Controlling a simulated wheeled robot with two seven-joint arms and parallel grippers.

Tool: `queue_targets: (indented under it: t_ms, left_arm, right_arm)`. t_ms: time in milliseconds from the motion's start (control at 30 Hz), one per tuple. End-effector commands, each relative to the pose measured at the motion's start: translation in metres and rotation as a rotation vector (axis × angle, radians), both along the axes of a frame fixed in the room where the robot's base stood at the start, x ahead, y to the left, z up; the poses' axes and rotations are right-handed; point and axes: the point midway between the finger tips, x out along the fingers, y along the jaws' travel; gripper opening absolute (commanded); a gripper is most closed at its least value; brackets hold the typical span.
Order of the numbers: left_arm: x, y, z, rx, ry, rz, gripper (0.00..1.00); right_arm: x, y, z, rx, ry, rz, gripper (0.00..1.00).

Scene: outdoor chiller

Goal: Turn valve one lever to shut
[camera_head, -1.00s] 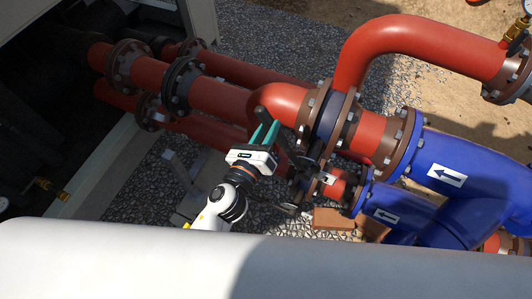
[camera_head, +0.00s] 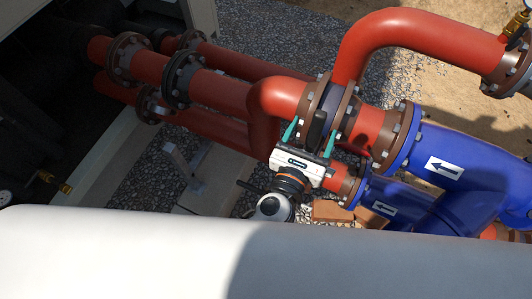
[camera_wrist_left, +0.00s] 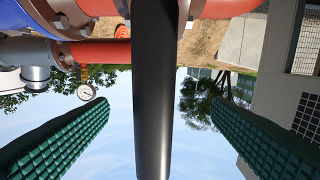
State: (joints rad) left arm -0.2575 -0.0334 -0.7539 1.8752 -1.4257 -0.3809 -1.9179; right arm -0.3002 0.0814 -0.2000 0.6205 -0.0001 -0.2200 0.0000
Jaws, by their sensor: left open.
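A black lever (camera_head: 315,127) stands by the flanged valve on the red pipe, just left of the blue pipework. It also fills the middle of the left wrist view as a long dark bar (camera_wrist_left: 154,90). My left gripper (camera_head: 310,136) is open, with one green finger on each side of the lever. In the left wrist view its ribbed green fingers (camera_wrist_left: 148,110) stand apart from the lever, with sky showing on both sides. The gripper's white body hides the lower part of the valve. My right gripper is not in view.
Red pipes (camera_head: 220,97) with bolted flanges run to the upper left. A blue pipe (camera_head: 460,170) with a white arrow label lies close on the right. A large white surface (camera_head: 130,250) crosses the bottom. Gravel lies below the pipes.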

Motion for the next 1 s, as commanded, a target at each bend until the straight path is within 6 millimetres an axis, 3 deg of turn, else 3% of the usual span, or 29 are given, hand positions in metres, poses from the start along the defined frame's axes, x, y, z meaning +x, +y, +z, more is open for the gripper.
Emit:
queue_targets:
  t_ms: [267,800,1000]
  left_arm:
    - [-0.002,0.001,0.0,0.0,0.0,0.0,0.73]
    - [-0.059,0.021,-0.002,0.0,0.001,-0.001,0.73]
    - [-0.066,0.024,0.0,-0.001,0.0,0.0,0.73]
  right_arm:
    - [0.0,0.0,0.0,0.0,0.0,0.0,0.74]
    - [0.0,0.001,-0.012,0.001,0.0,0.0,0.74]
    - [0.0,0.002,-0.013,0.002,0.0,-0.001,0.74]
